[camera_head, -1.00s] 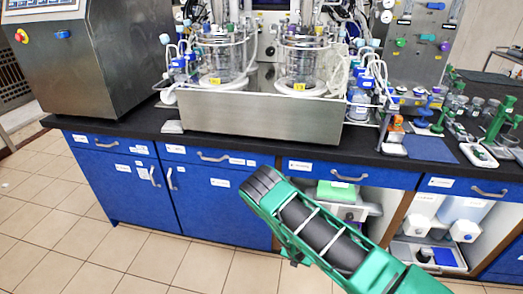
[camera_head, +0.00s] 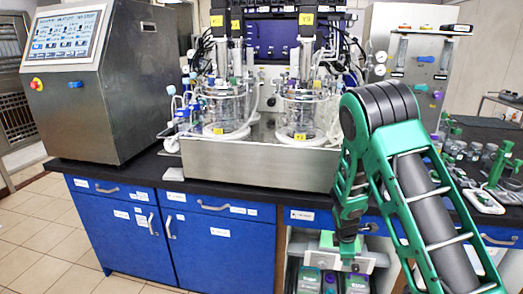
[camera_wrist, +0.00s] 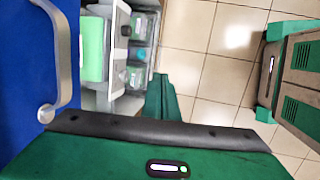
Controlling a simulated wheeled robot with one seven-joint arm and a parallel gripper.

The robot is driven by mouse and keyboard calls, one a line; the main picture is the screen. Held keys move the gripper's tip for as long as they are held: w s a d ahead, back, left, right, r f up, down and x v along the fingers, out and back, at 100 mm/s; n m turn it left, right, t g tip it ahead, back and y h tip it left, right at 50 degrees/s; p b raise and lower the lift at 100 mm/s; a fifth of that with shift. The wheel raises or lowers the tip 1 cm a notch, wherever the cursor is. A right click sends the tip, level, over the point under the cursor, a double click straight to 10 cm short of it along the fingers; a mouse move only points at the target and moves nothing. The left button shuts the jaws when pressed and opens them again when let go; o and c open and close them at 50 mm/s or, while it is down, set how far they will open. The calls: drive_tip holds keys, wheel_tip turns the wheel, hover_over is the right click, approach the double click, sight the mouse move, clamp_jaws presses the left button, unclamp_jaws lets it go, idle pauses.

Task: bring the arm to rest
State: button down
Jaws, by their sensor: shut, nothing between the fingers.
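My arm rises from the lower right of the head view, bends at a dark-ringed joint high in the picture, and its forearm hangs down in front of the bench. In the head view the low end of the arm is in front of the open shelf bay, and the fingers are hard to make out there.
The bench (camera_head: 140,165) carries twin glass bioreactors (camera_head: 222,105) in a steel tray (camera_head: 250,165), with a steel control cabinet (camera_head: 135,85) at left. Blue drawers (camera_head: 225,205) line its front. A handle (camera_wrist: 63,60) is close in the wrist view. Tiled floor (camera_head: 50,240) is free at lower left.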

drive_tip(key=s+d+r+m+g+y, duration=0.1)
drive_tip(key=s+d+r+m, duration=0.45)
drive_tip(key=s+r, duration=0.35)
drive_tip(key=s+d+r+m, duration=0.4)
drive_tip(key=s+r+m, duration=0.2)
drive_tip(key=r, duration=0.5)
drive_tip(key=s+r+m+y, duration=0.1)
drive_tip(key=s+r+m, duration=0.4)
drive_tip(key=s, duration=0.7)
drive_tip(key=s+r+m+g, duration=0.1)
drive_tip(key=s+r+m, duration=0.3)
drive_tip(key=s, duration=0.8)
drive_tip(key=shift+d+r+m+y, duration=0.25)
drive_tip(key=shift+r+m+y, duration=0.15)
drive_tip(key=shift+m, duration=0.35)
drive_tip(key=shift+w, duration=0.1)
drive_tip(key=shift+w+f, duration=0.25)
drive_tip(key=shift+w, duration=0.35)
